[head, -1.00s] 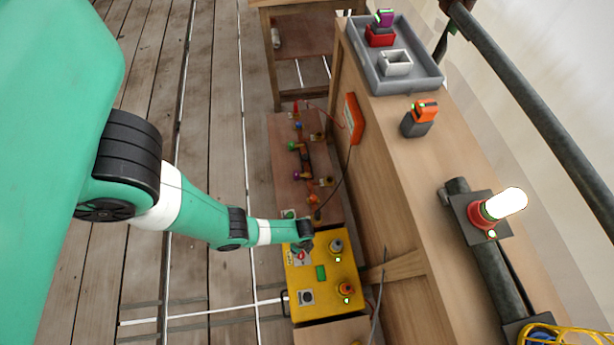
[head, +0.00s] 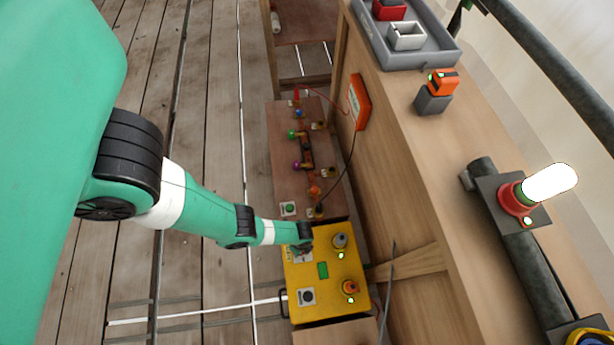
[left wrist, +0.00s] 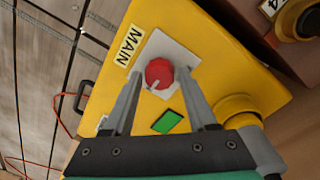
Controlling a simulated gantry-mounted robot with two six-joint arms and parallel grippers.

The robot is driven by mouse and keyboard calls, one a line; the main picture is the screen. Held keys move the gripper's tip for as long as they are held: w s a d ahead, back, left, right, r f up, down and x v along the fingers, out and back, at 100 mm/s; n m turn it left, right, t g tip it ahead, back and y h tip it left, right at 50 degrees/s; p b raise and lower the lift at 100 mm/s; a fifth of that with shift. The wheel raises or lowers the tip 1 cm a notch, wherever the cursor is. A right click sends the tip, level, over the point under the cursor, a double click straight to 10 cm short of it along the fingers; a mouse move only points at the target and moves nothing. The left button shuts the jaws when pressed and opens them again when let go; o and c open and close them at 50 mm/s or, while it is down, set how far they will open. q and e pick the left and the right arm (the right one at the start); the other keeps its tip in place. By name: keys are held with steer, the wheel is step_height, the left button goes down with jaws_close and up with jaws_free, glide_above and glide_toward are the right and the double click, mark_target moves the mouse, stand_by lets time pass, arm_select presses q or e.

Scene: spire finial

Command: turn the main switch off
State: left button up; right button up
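The main switch is a red round knob (left wrist: 159,73) with a pale pointer mark, on a light plate beside a MAIN label (left wrist: 128,45). It sits on top of the yellow box (left wrist: 235,75), which also shows in the head view (head: 330,285). My left gripper (left wrist: 161,75) is open over the switch. Its two fingers flank the knob, one on each side, with a visible gap. In the head view my left gripper (head: 303,246) is over the box's upper left part and mostly hides the switch. My right gripper is not in view.
A wooden bench (head: 430,160) stands at right with a lit white lamp (head: 550,182). Bare planks lie at left.

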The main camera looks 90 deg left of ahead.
arm_select(q)
jaws_close()
steer(key=shift+n, duration=0.4)
steer(key=n, duration=0.3)
steer(key=shift+n, duration=0.3)
steer(key=n, duration=0.4)
steer(key=shift+n, duration=0.3)
steer(key=n, duration=0.4)
steer(key=shift+s+n+t, duration=0.1)
steer(key=shift+n+t, duration=0.2)
steer(key=shift+n, duration=2.2)
